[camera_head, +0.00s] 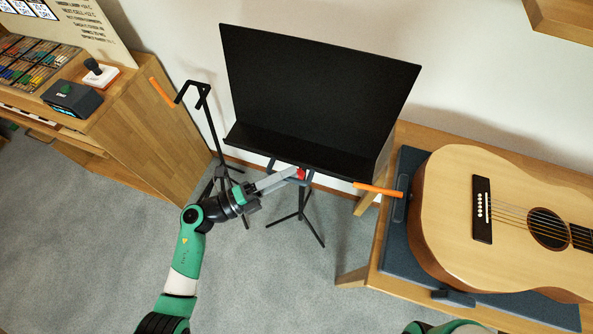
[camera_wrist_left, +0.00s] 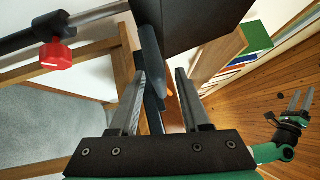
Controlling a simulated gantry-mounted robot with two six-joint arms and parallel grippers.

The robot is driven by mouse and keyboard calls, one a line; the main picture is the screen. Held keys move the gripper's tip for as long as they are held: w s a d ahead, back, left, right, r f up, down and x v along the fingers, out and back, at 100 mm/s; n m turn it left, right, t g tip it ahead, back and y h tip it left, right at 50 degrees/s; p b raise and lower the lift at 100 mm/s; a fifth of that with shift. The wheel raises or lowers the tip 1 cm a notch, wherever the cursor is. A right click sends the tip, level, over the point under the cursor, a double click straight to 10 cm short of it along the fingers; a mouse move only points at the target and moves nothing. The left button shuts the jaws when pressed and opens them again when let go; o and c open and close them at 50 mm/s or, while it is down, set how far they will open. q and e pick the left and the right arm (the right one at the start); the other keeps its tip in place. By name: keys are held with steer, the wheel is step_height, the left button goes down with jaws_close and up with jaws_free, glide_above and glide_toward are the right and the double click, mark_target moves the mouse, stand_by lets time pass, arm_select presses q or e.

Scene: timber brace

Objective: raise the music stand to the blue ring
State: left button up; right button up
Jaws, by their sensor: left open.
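The music stand's black desk (camera_head: 310,95) is in the middle of the head view, above thin dark legs (camera_head: 302,218). My left gripper (camera_head: 301,177) is just under the desk's lower edge, near a red knob (camera_head: 302,173). In the left wrist view the red knob (camera_wrist_left: 57,56) sits on a black collar, with a bright metal tube (camera_wrist_left: 100,14) beyond. My left gripper (camera_wrist_left: 160,75) is open there, its fingers either side of a dark blue-grey bar (camera_wrist_left: 150,55); contact is unclear. My right gripper (camera_wrist_left: 299,101) shows small and open. I cannot make out a blue ring.
A guitar (camera_head: 470,205) lies on a wooden bench (camera_head: 352,278) at right. A wooden cabinet (camera_head: 160,140) stands at left, with a thin black stand (camera_head: 210,125) beside it. Orange bars (camera_head: 378,189) (camera_head: 162,92) flank the desk. Grey carpet is clear in front.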

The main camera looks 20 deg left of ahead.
arm_select(q)
steer(key=x, duration=0.3)
steer(key=shift+c, duration=0.3)
jaws_close()
steer(key=shift+r, duration=0.1)
steer(key=shift+r, duration=0.15)
stand_by(0.9)
